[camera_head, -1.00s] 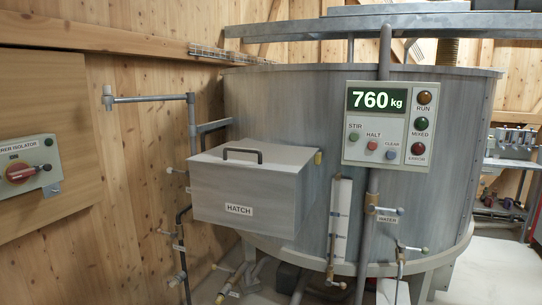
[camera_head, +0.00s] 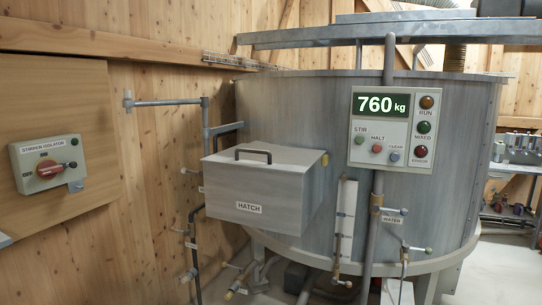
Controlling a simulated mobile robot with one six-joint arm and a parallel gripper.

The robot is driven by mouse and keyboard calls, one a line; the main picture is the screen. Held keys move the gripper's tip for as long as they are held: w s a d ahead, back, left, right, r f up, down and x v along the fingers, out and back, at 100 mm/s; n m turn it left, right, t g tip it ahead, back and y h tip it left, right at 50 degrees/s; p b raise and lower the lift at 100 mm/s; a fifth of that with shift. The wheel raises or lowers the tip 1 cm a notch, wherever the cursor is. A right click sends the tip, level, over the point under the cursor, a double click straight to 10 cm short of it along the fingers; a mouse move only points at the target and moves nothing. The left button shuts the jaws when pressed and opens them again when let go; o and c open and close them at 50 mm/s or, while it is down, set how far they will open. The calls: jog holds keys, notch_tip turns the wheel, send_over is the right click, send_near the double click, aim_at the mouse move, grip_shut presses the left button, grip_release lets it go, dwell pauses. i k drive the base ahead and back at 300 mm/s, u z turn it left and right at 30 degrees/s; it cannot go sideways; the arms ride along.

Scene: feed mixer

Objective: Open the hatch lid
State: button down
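The hatch (camera_head: 255,205) is a grey box on the front left side of the big round mixer tank (camera_head: 300,110). Its lid (camera_head: 280,158) lies closed on top, with a dark bar handle (camera_head: 253,152) standing on it towards the left. A small yellowish block (camera_head: 325,159) sits at the lid's right back corner. The front carries a "HATCH" label. My gripper does not show in this view.
A control panel (camera_head: 392,130) reading 760 kg stands right of the hatch on a vertical pipe. A stirrer isolator (camera_head: 48,163) with a red knob is on the wooden wall at left. Pipes with valves (camera_head: 204,150) run close left of the hatch.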

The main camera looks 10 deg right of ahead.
aim_at(276, 158)
jog(key=u, duration=0.15)
jog(key=i, duration=0.95)
jog(key=z, duration=0.65)
jog(key=k, duration=0.15)
jog(key=u, duration=2.55)
jog(key=k, duration=0.25)
jog(key=z, duration=0.15)
